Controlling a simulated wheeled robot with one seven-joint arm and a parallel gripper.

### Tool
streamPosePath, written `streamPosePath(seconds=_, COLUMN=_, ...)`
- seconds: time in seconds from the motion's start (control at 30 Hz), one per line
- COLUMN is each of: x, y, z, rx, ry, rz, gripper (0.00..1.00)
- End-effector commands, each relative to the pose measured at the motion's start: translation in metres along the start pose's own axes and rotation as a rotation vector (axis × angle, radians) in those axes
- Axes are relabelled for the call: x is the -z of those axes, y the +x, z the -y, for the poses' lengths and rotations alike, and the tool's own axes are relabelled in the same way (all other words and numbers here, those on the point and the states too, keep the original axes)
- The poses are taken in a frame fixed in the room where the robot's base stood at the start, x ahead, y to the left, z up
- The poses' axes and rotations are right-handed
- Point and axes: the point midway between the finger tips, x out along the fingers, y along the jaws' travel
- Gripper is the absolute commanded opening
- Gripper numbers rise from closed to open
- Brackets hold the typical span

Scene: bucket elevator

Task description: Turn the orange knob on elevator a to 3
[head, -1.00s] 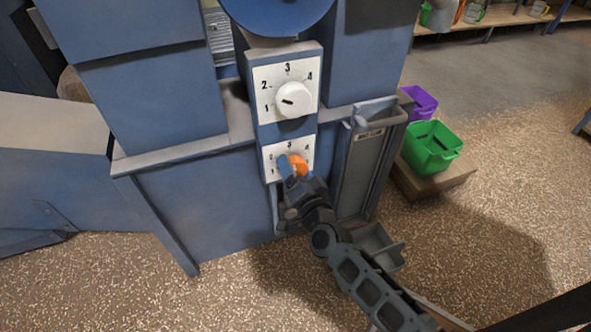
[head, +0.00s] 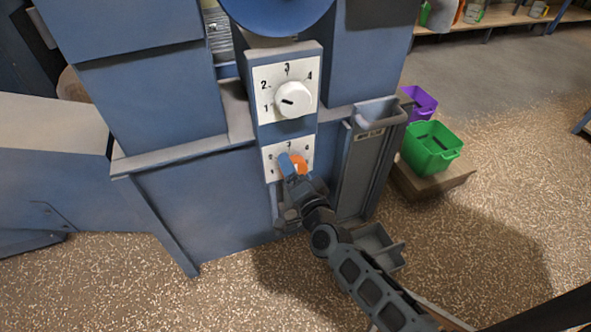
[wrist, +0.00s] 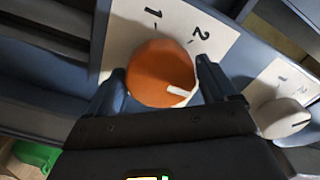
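The orange knob (head: 299,164) sits on the lower white dial plate (head: 269,168) of the blue machine. In the wrist view the orange knob (wrist: 155,70) lies between the two fingers of my gripper (wrist: 163,82), which appear to touch it on both sides. Its white mark points right and slightly down there, toward the side where the white knob is. The numbers 1 and 2 show on the plate (wrist: 222,40); the number behind the right finger is hidden. In the head view my gripper (head: 292,164) partly covers the knob and plate.
A white knob (head: 293,99) on the upper plate (head: 268,76) has its mark toward 1; it also shows in the wrist view (wrist: 283,117). A grey chute (head: 365,165) stands close right of my gripper. Green (head: 430,147) and purple (head: 421,102) bins are farther right. The floor in front is open.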

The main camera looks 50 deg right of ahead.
Motion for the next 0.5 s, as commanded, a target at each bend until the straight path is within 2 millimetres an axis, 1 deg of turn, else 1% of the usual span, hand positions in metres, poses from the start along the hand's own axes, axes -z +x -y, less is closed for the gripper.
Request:
streamPosePath(seconds=0.03, x=0.000, y=0.000, z=0.000, rx=0.000, ry=0.000, rz=0.000, gripper=0.91)
streamPosePath(seconds=0.1, x=0.000, y=0.000, z=0.000, rx=0.000, ry=0.000, rz=0.000, gripper=0.97)
streamPosePath(seconds=0.13, x=0.000, y=0.000, z=0.000, rx=0.001, ry=0.000, rz=0.000, gripper=0.98)
streamPosePath(seconds=0.37, x=0.000, y=-0.001, z=0.001, rx=0.001, ry=0.000, rz=0.001, gripper=0.98)
streamPosePath(seconds=0.5, x=-0.001, y=-0.012, z=0.001, rx=0.000, ry=-0.001, rz=0.002, gripper=0.98)
